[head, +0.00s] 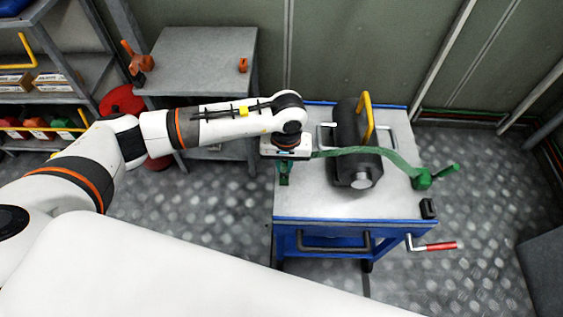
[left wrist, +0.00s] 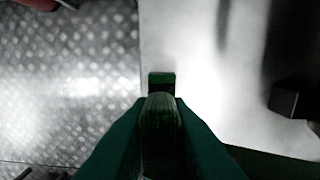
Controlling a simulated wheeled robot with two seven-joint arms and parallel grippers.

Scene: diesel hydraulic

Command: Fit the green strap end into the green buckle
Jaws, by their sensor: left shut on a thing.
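The green strap (head: 340,153) runs from my left gripper (head: 284,178) across the dark cylinder to a green ratchet (head: 423,180) with a handle at the cart's right edge. My left gripper points down over the cart's left edge. In the left wrist view its fingers (left wrist: 162,105) are shut on the ribbed strap end (left wrist: 160,128). Just beyond the fingertips is a small green block (left wrist: 161,78), which looks like the green buckle, at the tabletop's edge. Whether the strap end touches or enters it I cannot tell. My right gripper is not in view.
The blue cart (head: 320,238) has a pale top carrying the dark cylinder (head: 352,140) with a yellow handle (head: 366,112). A small black block (head: 428,208) sits at its front right corner. A red-handled crank (head: 440,246) sticks out in front. A grey table (head: 200,60) stands behind.

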